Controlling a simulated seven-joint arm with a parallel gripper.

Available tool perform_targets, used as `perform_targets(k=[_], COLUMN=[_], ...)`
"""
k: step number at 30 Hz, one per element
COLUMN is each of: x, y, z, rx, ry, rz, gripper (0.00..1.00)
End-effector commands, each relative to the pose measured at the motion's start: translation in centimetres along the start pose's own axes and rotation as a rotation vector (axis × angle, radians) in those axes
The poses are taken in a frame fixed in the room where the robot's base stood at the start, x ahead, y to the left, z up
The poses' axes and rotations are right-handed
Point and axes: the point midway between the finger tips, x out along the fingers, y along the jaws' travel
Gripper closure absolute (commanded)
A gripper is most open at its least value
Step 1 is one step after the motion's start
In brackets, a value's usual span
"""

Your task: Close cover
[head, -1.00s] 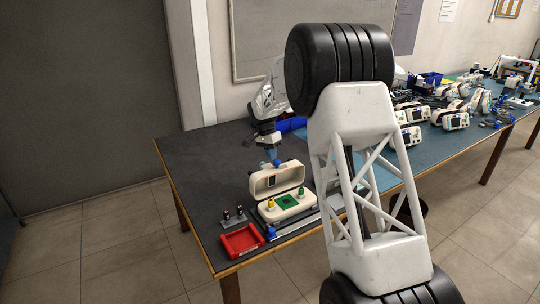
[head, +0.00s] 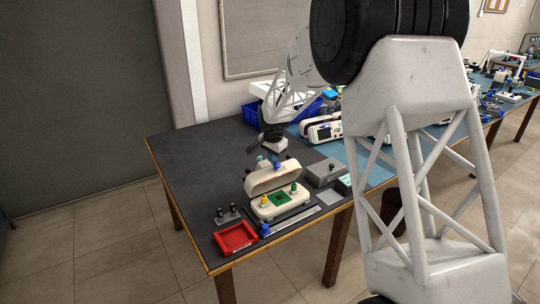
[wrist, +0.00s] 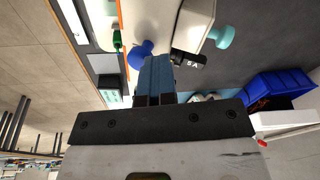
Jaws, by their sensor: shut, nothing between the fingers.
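A cream case stands on the dark table in the head view. Its base (head: 265,210) holds a green board (head: 279,201), with a yellow knob (head: 265,202) and a green knob (head: 293,188). Its cover (head: 272,177) is raised at the back and leans forward over the base, partly open. My gripper (head: 275,160) is just above and behind the cover's top edge; I cannot tell whether it touches. In the wrist view, its blue fingers (wrist: 155,70) are together and empty, beside a blue knob (wrist: 140,50) and cream surfaces.
A red tray (head: 236,238) and a small dark stand with black pegs (head: 228,216) lie left of the case. A grey box (head: 324,172) stands to its right. A blue bin (head: 250,112) is at the back. The table's left side is clear.

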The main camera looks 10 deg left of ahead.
Motion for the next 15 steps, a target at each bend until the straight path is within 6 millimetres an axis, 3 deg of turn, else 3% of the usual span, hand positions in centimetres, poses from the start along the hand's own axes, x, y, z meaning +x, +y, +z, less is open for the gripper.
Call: perform_targets(k=[15], x=[0.1], y=[3.6], z=[1.1], rx=[0.023], ry=[0.062], rz=[-0.2], gripper=[1.0])
